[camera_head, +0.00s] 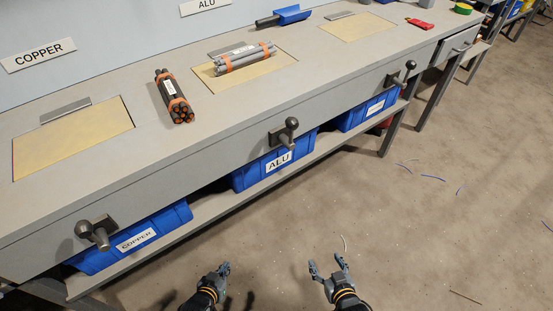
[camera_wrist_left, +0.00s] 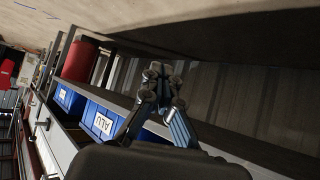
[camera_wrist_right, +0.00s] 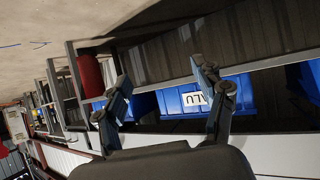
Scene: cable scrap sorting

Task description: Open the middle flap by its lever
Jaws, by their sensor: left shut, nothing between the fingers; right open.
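The middle lever (camera_head: 285,131) is a dark metal handle with a ball end on the bench's front face, above the blue ALU bin (camera_head: 263,168). The middle flap (camera_head: 270,76) is a yellowish panel in the bench top, and a bundle of grey cables (camera_head: 244,58) lies on it. My left gripper (camera_head: 223,268) is shut and empty, low in front of the bench. My right gripper (camera_head: 326,262) is open and empty, to its right. Both are apart from the lever. The left wrist view shows the left fingers together (camera_wrist_left: 160,76); the right wrist view shows the right fingers spread (camera_wrist_right: 158,85).
A black cable bundle with orange bands (camera_head: 174,96) lies between the left flap (camera_head: 72,137) and middle flap. Other levers stand at left (camera_head: 97,232) and right (camera_head: 402,74). A blue scoop (camera_head: 285,16) lies at the back. Floor before the bench is mostly clear, with wire scraps.

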